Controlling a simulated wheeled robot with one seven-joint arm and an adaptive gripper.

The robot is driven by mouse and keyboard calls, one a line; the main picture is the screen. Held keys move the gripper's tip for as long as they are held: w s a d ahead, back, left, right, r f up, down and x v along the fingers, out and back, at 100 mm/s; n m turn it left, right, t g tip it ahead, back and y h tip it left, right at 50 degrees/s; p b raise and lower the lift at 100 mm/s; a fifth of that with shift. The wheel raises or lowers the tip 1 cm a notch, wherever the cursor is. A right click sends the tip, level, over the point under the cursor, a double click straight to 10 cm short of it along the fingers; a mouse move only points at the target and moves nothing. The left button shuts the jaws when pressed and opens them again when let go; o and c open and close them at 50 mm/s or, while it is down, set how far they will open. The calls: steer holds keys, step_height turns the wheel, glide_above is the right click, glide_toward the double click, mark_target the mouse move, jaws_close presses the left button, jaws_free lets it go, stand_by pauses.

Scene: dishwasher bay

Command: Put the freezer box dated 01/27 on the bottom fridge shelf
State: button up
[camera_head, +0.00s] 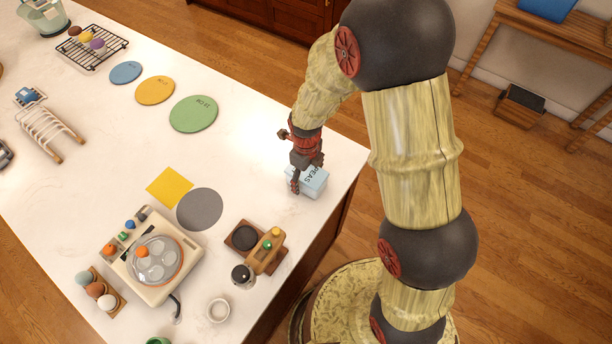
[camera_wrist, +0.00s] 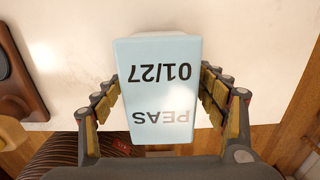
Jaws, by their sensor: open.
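The freezer box (camera_head: 313,182) is a light blue box lettered PEAS. It sits on the white counter near its right edge. In the wrist view the box (camera_wrist: 158,85) reads PEAS 01/27, upside down. My gripper (camera_head: 305,180) is down at the box. In the wrist view my gripper (camera_wrist: 160,95) is open, with one finger on each side of the box. I cannot tell whether the fingers touch it. No fridge or fridge shelf shows in either view.
The counter (camera_head: 260,140) holds a yellow square (camera_head: 170,187), a grey disc (camera_head: 200,208), an egg cooker (camera_head: 155,255) and a wooden stand (camera_head: 265,250) near the box. Coloured discs (camera_head: 193,113) and a wire rack (camera_head: 92,47) lie further back. Wooden floor (camera_head: 520,200) lies to the right.

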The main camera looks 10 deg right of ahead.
steer(key=shift+r, duration=0.1)
step_height(320, 180, up, 12)
steer(key=shift+r+p, duration=0.2)
steer(key=shift+p, duration=0.5)
steer(key=s+d+r+n+t, duration=0.2)
steer(key=s+d+r+n, duration=0.2)
steer(key=s+r+n, duration=0.4)
steer(key=s+d+r+n+t, duration=0.3)
steer(key=s+d+r+n, duration=0.2)
steer(key=s+r+n, duration=0.4)
step_height(320, 180, up, 5)
steer(key=n, duration=1)
steer(key=shift+s+d+t, duration=0.25)
steer(key=shift+s+t, duration=0.05)
steer(key=shift+o, duration=0.7)
step_height(320, 180, down, 10)
steer(key=b, duration=1)
steer(key=shift+r, duration=0.2)
